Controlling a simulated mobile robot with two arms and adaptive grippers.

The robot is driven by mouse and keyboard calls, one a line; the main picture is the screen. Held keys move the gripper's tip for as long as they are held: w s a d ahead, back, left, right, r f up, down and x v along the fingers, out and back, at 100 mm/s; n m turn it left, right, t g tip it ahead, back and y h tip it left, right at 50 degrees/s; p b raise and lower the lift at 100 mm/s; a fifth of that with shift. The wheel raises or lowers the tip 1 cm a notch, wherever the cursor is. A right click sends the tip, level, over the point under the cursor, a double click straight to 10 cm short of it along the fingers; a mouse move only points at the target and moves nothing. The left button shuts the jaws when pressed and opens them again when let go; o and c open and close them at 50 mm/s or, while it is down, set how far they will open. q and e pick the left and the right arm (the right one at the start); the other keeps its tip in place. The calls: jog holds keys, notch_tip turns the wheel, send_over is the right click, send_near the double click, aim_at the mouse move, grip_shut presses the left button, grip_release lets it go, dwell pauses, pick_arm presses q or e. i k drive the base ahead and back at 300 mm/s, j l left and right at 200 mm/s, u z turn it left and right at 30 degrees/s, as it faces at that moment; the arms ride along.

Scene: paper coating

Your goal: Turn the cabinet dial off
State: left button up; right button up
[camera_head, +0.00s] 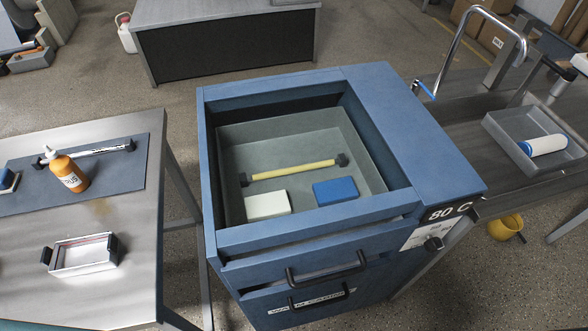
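The blue cabinet (400,130) stands in the middle of the head view. Its small black dial (433,244) sits on a light panel (415,236) on the front right. A black display (447,212) above the dial reads "80 C". The dial's pointer is too small to read. Neither of my grippers is in view.
The cabinet's open top holds a grey tray (235,150) with a yellow rod (293,171), a white block (267,205) and a blue block (335,191). Dark handles (325,270) jut from its front. A metal table (120,215) stands left, a bench (455,145) right.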

aim_at(432, 244)
jog(key=z, duration=1.25)
